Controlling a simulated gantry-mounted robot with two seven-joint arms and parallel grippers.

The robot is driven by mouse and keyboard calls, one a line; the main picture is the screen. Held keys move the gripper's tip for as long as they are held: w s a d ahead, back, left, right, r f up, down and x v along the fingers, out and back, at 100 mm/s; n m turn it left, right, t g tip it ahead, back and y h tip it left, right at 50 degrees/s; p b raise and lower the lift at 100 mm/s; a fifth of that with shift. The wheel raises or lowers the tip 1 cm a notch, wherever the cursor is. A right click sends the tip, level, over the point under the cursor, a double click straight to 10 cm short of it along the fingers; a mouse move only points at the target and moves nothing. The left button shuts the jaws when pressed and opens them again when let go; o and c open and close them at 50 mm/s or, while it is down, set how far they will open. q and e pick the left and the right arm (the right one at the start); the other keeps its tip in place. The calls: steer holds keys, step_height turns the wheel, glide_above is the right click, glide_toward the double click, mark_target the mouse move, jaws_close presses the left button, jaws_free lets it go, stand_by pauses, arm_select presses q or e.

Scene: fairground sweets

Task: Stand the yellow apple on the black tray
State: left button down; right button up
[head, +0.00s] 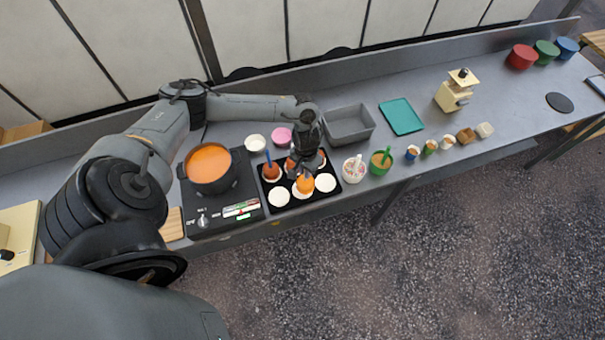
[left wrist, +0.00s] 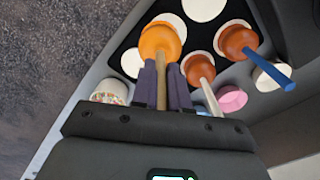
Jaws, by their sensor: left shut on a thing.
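The yellow apple (head: 305,184) looks orange-yellow and is on a wooden stick. My left gripper (left wrist: 161,76) is shut on that stick, with the apple (left wrist: 160,42) beyond the fingertips. The apple is over the middle white round of the front row on the black tray (left wrist: 203,33). I cannot tell whether it touches the tray. In the head view my left gripper (head: 304,170) hides part of the tray. My right gripper is not in view.
On the tray's back row stand a brown apple with a blue stick (head: 271,172) and another with a pale stick (left wrist: 199,69). A sprinkle cup (head: 354,170) and a green cup (head: 380,162) are close right. A grey bin (head: 348,124) is behind.

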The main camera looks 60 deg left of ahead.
arm_select(q)
steer(key=shift+s+a+f, duration=0.15)
steer(key=shift+a+f, duration=0.35)
steer(key=shift+a, duration=0.35)
step_height(320, 180, down, 4)
steer(key=shift+d+r, duration=0.1)
steer(key=shift+r, duration=0.15)
steer(key=shift+f, duration=0.45)
steer(key=c, duration=1.1)
jaws_free()
steer(key=shift+r, duration=0.15)
